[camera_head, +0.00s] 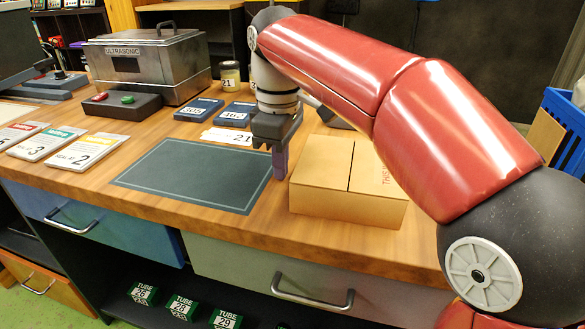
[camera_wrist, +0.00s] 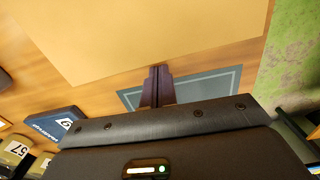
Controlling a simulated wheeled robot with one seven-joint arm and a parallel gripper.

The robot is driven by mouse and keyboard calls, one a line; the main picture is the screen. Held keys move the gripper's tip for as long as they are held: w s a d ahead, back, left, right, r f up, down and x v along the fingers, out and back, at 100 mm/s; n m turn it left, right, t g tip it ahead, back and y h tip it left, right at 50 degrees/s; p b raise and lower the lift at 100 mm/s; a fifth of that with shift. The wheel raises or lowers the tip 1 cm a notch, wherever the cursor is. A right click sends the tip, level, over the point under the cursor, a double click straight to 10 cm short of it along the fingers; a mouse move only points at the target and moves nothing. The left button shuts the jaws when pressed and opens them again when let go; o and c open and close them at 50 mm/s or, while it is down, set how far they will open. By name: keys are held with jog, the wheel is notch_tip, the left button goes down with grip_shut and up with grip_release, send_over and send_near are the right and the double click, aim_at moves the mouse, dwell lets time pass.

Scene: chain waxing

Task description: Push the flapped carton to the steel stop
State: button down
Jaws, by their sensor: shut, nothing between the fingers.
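The flapped carton (camera_head: 322,178) is a closed tan box on the wooden bench, with a seam across its top and partly hidden lettering. My arm covers its right part. In the wrist view the carton (camera_wrist: 150,35) fills the upper middle. My gripper (camera_head: 280,172) points down just left of the carton, with its purple fingers shut and empty. The fingers also show in the wrist view (camera_wrist: 157,85), close to the carton's edge; I cannot tell whether they touch it. I cannot make out the steel stop; the area right of the carton is hidden behind my arm.
A dark mat (camera_head: 200,175) lies left of the gripper. Numbered cards (camera_head: 85,150), blue boxes (camera_head: 199,109), a jar (camera_head: 230,75) and a steel ultrasonic tank (camera_head: 150,62) stand farther left and back. A blue crate (camera_head: 568,125) is at the far right. The bench's front edge is near the carton.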

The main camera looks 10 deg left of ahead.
aim_at(387, 181)
jog(key=shift+s+d, duration=0.1)
jog(key=shift+d, duration=1)
jog(key=d, duration=0.5)
jog(key=s+d, duration=0.1)
jog(key=d, duration=0.9)
jog(key=shift+s+d+b, duration=0.3)
jog(key=shift+b, duration=0.1)
